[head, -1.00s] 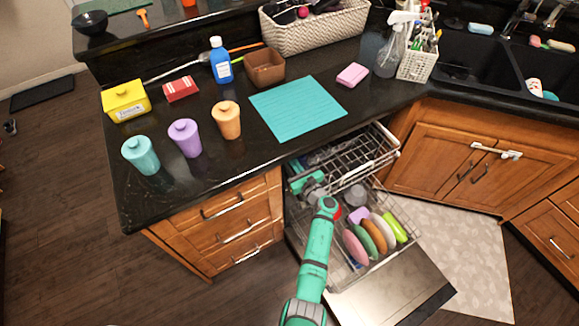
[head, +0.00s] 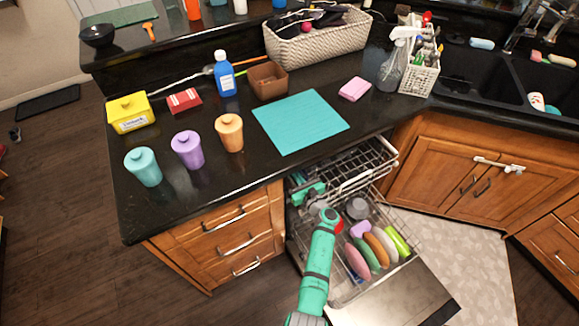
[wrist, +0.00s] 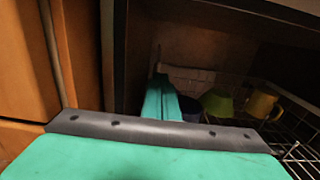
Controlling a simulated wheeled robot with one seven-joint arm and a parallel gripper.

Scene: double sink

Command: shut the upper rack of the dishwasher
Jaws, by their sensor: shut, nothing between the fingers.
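The upper rack (head: 372,172) is a wire rack partly pulled out from under the counter, with a pale front edge. It stands above the lower rack (head: 345,288), which is pulled out over the open dishwasher door (head: 400,300). My gripper (head: 312,190) is at the left side of the upper rack, shut and empty. Whether it touches the rack is unclear. In the wrist view the teal fingers (wrist: 165,100) point into the dark dishwasher interior. A green bowl (wrist: 216,104) and a yellow mug (wrist: 262,104) sit in a wire rack (wrist: 290,135) to their right.
The counter edge overhangs the dishwasher opening. Several colourful plates (head: 358,262) stand in the lower rack, beside a grey cup (head: 357,208). Wooden drawers (head: 235,235) are left of the opening and sink cabinet doors (head: 485,185) right of it.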

